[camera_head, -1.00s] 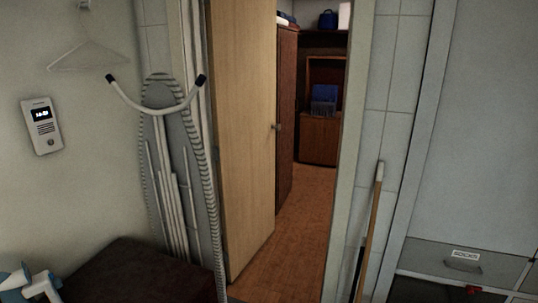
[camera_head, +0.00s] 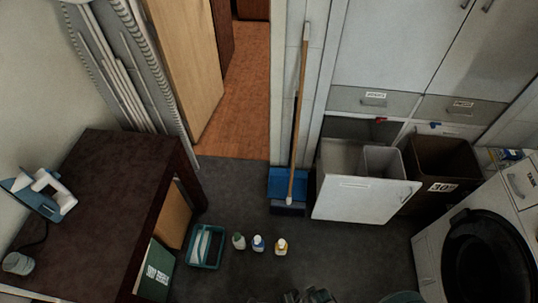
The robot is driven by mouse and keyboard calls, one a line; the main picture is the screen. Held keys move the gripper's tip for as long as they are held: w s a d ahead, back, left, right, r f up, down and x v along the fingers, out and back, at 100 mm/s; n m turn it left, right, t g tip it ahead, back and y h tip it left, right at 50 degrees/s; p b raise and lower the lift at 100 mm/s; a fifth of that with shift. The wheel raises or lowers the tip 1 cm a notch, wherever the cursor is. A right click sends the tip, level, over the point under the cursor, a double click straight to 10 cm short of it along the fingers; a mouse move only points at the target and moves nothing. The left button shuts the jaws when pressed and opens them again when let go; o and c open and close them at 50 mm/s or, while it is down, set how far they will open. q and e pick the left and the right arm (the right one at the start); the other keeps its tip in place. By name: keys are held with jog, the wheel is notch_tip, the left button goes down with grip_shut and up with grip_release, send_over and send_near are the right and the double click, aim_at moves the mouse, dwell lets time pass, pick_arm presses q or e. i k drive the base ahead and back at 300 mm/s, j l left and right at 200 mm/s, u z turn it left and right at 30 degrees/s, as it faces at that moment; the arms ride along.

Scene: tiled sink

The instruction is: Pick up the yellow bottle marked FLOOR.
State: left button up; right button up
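A small bottle with a yellow label and a white cap (camera_head: 281,246) stands upright on the dark floor, the rightmost of three bottles in a row. Its lettering is too small to read. A white bottle with a blue label (camera_head: 258,243) stands just left of it, apart from it. A pale bottle with a green cap (camera_head: 238,241) stands at the left end. I cannot make out either of my grippers clearly, and nothing touches the bottles.
A teal basket (camera_head: 207,246) stands left of the bottles, beside a dark table (camera_head: 95,195) carrying an iron (camera_head: 40,192). A broom (camera_head: 299,120) and blue dustpan (camera_head: 287,184) stand behind. An open white bin drawer (camera_head: 365,197) is right. Unidentified dark shapes (camera_head: 312,296) show at the bottom edge.

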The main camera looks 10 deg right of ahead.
aim_at(281, 247)
jog(key=k+j+z, duration=0.1)
jog(key=k+z, duration=0.5)
jog(key=k, duration=0.25)
